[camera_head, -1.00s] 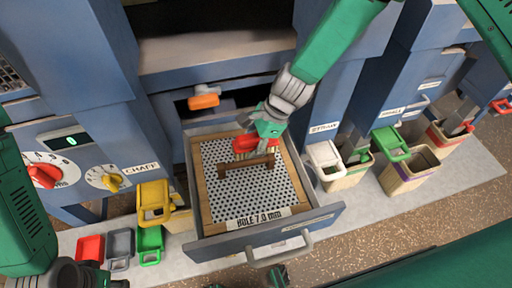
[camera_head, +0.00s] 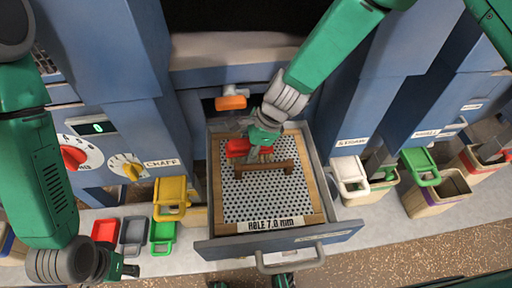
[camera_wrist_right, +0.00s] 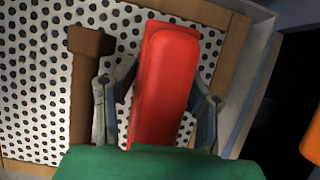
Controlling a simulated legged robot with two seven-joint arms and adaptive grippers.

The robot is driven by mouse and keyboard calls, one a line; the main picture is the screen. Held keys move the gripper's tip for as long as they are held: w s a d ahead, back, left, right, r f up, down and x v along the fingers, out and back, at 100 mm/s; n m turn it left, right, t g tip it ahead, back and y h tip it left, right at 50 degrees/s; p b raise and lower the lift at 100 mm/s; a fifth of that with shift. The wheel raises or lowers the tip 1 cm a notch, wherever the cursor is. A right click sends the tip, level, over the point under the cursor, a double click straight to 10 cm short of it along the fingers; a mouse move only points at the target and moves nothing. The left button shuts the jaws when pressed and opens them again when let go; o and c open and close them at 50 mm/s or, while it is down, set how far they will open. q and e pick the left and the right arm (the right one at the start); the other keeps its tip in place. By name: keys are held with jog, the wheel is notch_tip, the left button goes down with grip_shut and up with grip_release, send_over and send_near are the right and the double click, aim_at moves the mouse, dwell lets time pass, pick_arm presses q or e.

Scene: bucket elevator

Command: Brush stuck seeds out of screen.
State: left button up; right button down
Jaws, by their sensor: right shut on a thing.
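The screen (camera_head: 262,203) is a pale perforated plate in a wooden frame, labelled "HOLE 7.0 mm", lying in an open blue drawer (camera_head: 220,245). A brown bar (camera_head: 278,167) stands across its middle; it also shows in the right wrist view (camera_wrist_right: 85,90). My right gripper (camera_head: 258,145) is over the far left-middle part of the screen, shut on the red-handled brush (camera_head: 238,148). In the right wrist view the red handle (camera_wrist_right: 166,85) sits between both fingers, beside the bar; the bristles are hidden there. Individual seeds are too small to tell. My left gripper (camera_head: 128,271) hangs at lower left, away from the drawer.
Red (camera_head: 105,231), grey (camera_head: 133,232) and green (camera_head: 162,234) small bins stand left of the drawer, near a yellow-handled bin (camera_head: 172,197). A white-handled bin (camera_head: 350,172) and a green-handled bin (camera_head: 422,165) stand right. An orange handle (camera_head: 231,102) is behind the screen.

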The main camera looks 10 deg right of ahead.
aim_at(226, 153)
jog(key=shift+s+a, duration=0.2)
jog(key=shift+a, duration=1)
jog(key=shift+s+a, duration=0.15)
jog(key=shift+a, duration=1.05)
jog(key=shift+d, duration=0.1)
